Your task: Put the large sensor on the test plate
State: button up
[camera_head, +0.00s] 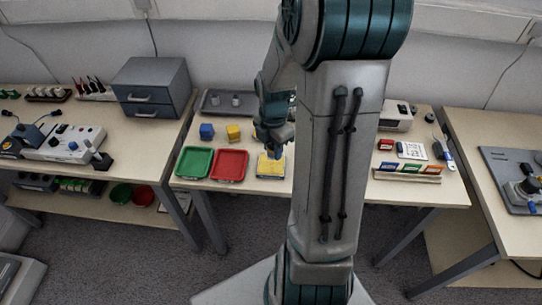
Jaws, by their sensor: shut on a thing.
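My gripper (270,140) is over the middle table, pointing down, partly hidden by my own arm. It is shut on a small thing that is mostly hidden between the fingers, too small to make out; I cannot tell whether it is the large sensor. Two small grey cylinders stand in a grey tray (206,108) at the back of the table.
A green tray (194,162) and a red tray (230,165) lie left of the yellow plate. A grey drawer cabinet (151,88) is on the left table. My arm hides the table's middle right.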

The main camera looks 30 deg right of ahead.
aim_at(271, 156)
jog(key=shift+w+a+f, duration=0.1)
jog(key=shift+w+f, duration=0.2)
jog(key=shift+w, duration=0.05)
jog(key=shift+f, duration=1.9)
jog(key=shift+b, duration=0.3)
jog(key=shift+f, duration=0.2)
jog(key=o, duration=1)
